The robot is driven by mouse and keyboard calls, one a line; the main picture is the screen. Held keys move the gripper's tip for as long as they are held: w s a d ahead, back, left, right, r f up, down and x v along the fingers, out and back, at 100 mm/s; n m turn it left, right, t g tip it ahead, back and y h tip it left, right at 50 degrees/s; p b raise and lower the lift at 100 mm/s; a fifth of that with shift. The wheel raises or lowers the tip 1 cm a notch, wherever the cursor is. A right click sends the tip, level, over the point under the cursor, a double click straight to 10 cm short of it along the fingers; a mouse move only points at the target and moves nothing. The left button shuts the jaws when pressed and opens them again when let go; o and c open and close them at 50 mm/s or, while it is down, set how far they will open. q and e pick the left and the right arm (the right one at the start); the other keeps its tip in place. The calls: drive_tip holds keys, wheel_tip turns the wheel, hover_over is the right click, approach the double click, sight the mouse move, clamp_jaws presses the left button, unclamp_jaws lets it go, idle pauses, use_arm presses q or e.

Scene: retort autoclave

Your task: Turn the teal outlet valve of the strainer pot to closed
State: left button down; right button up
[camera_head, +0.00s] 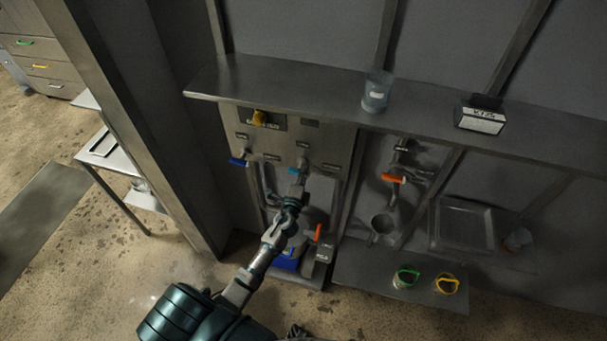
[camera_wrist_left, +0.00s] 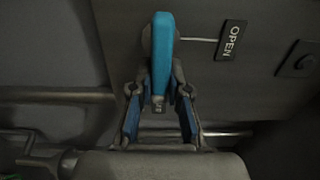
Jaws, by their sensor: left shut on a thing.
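The teal outlet valve handle (camera_head: 293,171) is on the front of the grey panel in the head view. In the left wrist view the teal handle (camera_wrist_left: 161,55) stands along the picture's height, with its lower end between my fingers. A pale line on the panel runs from beside it to a label reading OPEN (camera_wrist_left: 231,40). My left gripper (camera_head: 295,183) reaches up to the handle and is shut on it; its two fingers (camera_wrist_left: 158,92) flank the handle in the wrist view. My right gripper is not in view.
Orange handles (camera_head: 393,178) (camera_head: 318,233) are to the right and below. A shelf (camera_head: 330,90) overhangs, bearing a clear beaker (camera_head: 376,93) and a labelled box (camera_head: 480,117).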

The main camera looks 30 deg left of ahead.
use_arm(q)
drive_tip(key=shift+d+f, duration=0.1)
drive_tip(key=shift+f, duration=0.25)
drive_tip(key=c, duration=1.3)
unclamp_jaws()
drive_tip(key=shift+o, duration=0.9)
drive_tip(key=shift+r, duration=0.1)
drive_tip(key=v, duration=1.1)
drive_tip(key=shift+s, duration=0.4)
drive_tip(key=s+d+f+n+g+h, duration=0.1)
drive_tip(key=s+d+f+n+g, duration=0.2)
drive_tip(key=f, duration=0.9)
drive_tip(key=s+f+n+g+h, duration=0.1)
drive_tip(key=s+f+g, duration=0.2)
drive_tip(key=s+f, duration=0.55)
drive_tip(key=s+d+f+n+g+h, duration=0.1)
drive_tip(key=s+d+f+n+g, duration=0.1)
drive_tip(key=f, duration=1.2)
drive_tip(key=s+f+n+g, duration=0.2)
drive_tip(key=s+f, duration=0.3)
drive_tip(key=s, duration=0.5)
drive_tip(key=s+d+f+n+g+h, duration=0.1)
drive_tip(key=s+f+n+g, duration=0.1)
drive_tip(key=s+f, duration=0.4)
drive_tip(key=s+f+n+g, duration=0.3)
drive_tip(key=s+f, duration=0.3)
drive_tip(key=s, duration=0.8)
drive_tip(key=shift+s+d+f+g, duration=0.2)
drive_tip(key=shift+s+d+g, duration=0.15)
drive_tip(key=shift+g, duration=0.35)
